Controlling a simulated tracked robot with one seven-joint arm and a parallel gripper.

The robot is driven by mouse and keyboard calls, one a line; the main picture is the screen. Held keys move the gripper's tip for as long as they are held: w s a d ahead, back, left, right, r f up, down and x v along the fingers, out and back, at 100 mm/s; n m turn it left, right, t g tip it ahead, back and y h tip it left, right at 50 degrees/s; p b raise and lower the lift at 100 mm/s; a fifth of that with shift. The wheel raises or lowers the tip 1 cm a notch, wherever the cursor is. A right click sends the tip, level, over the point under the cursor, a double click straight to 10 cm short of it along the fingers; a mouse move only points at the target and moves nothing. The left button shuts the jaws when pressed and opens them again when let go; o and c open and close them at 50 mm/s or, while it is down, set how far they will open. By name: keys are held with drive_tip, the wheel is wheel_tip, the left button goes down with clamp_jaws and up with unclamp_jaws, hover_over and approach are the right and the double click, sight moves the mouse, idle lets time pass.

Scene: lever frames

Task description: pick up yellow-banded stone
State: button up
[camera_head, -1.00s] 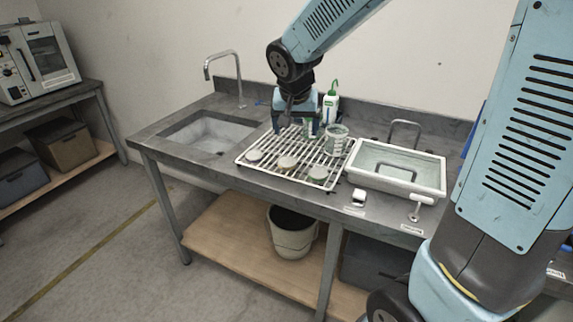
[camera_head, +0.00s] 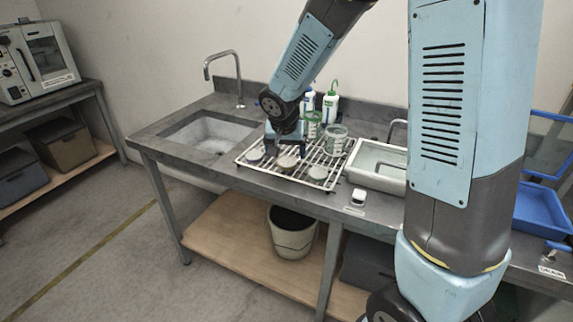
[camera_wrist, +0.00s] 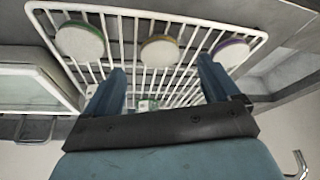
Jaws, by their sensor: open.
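The yellow-banded stone (camera_head: 288,162) is a pale round disc lying on the white wire rack (camera_head: 243,160), the middle one of three discs. In the wrist view the yellow-banded stone (camera_wrist: 159,51) shows its yellow rim between and beyond my fingertips. A green-banded disc (camera_wrist: 80,42) lies to its left there, and a purple-banded disc (camera_wrist: 232,52) to its right. My gripper (camera_head: 285,150) hangs just above and behind the middle disc in the head view. In the wrist view my gripper (camera_wrist: 161,66) is open, with nothing between its fingers.
Glass beakers (camera_head: 337,139) stand on the back of the rack, close to my gripper. Wash bottles (camera_head: 330,106) stand behind them. A sink (camera_head: 208,134) lies left of the rack, a white tub (camera_head: 376,165) right of it. A blue tray (camera_head: 540,213) is at far right.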

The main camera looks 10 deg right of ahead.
sight(287, 162)
drive_tip(key=shift+x, duration=2.6)
drive_tip(key=shift+w, duration=0.15)
drive_tip(key=c, duration=1.2)
drive_tip(key=shift+r, duration=0.1)
